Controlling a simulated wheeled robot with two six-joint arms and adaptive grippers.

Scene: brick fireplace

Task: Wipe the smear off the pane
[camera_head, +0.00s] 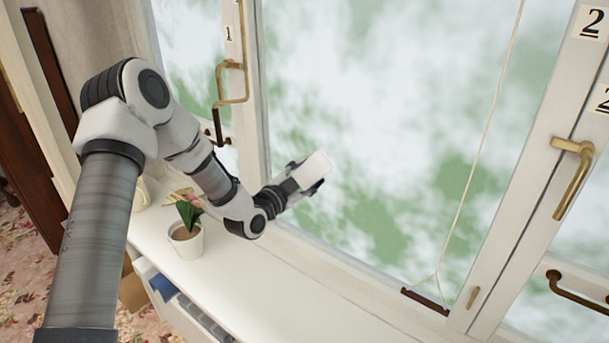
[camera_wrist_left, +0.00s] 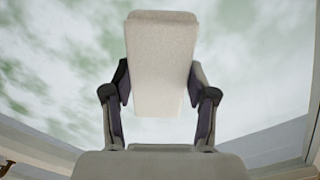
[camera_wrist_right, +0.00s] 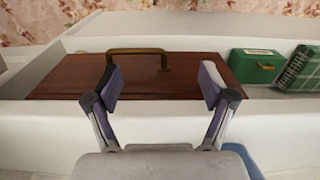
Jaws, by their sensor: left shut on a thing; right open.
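The large window pane (camera_head: 390,215) fills the middle of the head view, covered in cloudy white patches with green between them. I cannot tell where the smear ends and the view outside begins. My left gripper (camera_head: 306,180) is shut on a pale off-white block (camera_head: 316,168) in front of the lower left of this pane. In the left wrist view the block (camera_wrist_left: 160,60) stands between both fingers with the cloudy pane beyond it. I cannot tell whether it touches the glass. My right gripper (camera_wrist_right: 160,88) is open and empty, seen only in the right wrist view.
A potted plant (camera_head: 187,241) stands on the white sill (camera_head: 270,290) beside my left arm. Brass handles (camera_head: 572,178) and a cord (camera_head: 462,195) are at the window. Below the right gripper lie a brown case (camera_wrist_right: 190,72), a green box (camera_wrist_right: 254,66) and plaid cloth (camera_wrist_right: 302,70).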

